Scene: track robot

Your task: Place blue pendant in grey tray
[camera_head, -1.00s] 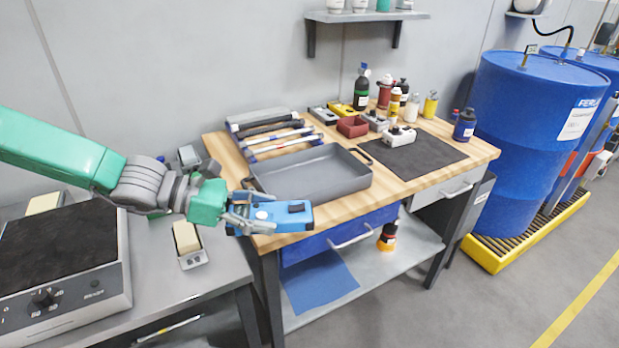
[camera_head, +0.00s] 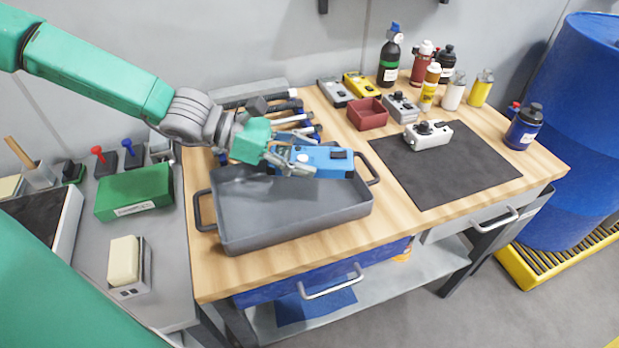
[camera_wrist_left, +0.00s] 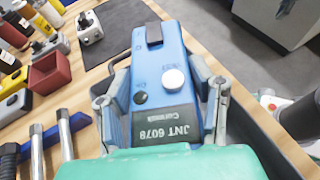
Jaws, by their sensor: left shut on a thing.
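The blue pendant (camera_head: 318,161) is a blue box with a dark button, held in my left gripper (camera_head: 290,160). In the left wrist view the pendant (camera_wrist_left: 165,75) sits between both fingers, with a silver knob and a label reading JNT 6078. My left gripper is shut on it. In the head view the pendant shows over the back part of the grey tray (camera_head: 290,226), which lies on the wooden workbench and looks empty. The gap between pendant and tray is hard to judge. My right gripper is not in view.
Hammers and tools (camera_head: 290,118) lie behind the tray. A red bin (camera_head: 367,114), a white pendant (camera_head: 428,134) on a black mat (camera_head: 445,170) and several bottles stand to the right. A green box (camera_head: 134,192) is on the grey table at left.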

